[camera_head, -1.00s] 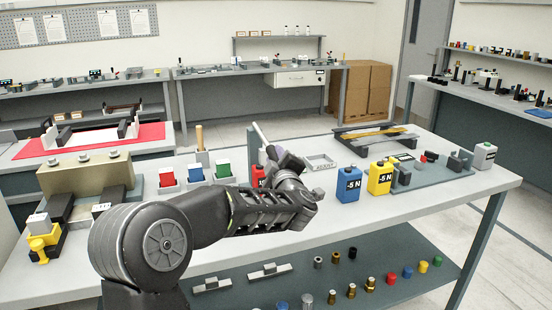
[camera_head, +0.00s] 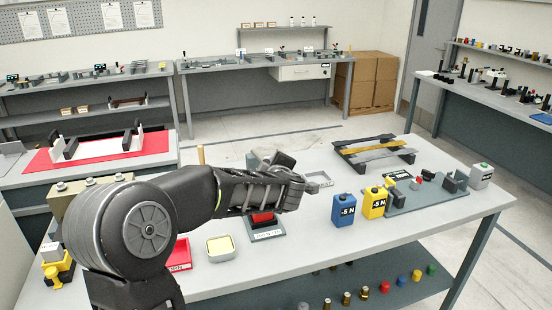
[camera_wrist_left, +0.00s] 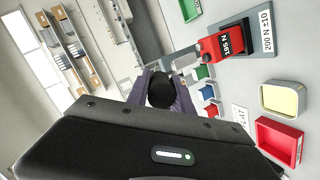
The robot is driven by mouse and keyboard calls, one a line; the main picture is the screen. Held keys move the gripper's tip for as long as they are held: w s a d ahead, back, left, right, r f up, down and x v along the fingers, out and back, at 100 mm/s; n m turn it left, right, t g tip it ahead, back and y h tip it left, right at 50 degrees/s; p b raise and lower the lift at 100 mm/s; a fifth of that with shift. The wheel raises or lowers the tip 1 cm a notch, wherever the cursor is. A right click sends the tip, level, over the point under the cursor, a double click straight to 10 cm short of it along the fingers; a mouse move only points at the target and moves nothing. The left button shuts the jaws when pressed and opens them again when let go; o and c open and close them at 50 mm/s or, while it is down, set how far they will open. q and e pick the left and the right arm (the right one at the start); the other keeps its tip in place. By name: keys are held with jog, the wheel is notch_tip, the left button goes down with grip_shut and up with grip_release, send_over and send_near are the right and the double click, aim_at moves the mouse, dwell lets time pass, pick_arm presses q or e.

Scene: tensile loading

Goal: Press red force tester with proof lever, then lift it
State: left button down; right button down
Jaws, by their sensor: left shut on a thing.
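The red force tester (camera_head: 262,217) sits on a grey labelled plate (camera_head: 268,234), partly behind my left forearm. In the left wrist view the red tester (camera_wrist_left: 222,45) shows a readout that looks like 195 N, beside a "200 N ±10" label. My left gripper (camera_wrist_left: 161,88) is shut on a dark round-ended thing (camera_wrist_left: 163,93), which seems to be the proof lever's handle. Its link to the tester is hard to make out. My right gripper is not in view.
A blue tester (camera_head: 343,211) and a yellow tester (camera_head: 373,202) stand to the right, both reading -5 N. A red tray (camera_head: 180,257) and a yellow-lined tray (camera_head: 221,249) lie left of the red tester. The front tabletop is clear.

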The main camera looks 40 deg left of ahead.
pick_arm(q)
jog(key=shift+w+a+r, duration=0.1)
jog(key=shift+r, duration=0.35)
jog(key=shift+f, duration=0.1)
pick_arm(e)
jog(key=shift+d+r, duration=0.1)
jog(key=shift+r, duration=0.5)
pick_arm(q)
jog(key=c, duration=1.1)
grip_release()
jog(key=v, duration=0.8)
jog(key=shift+a+b, duration=0.1)
jog(key=shift+b, duration=0.3)
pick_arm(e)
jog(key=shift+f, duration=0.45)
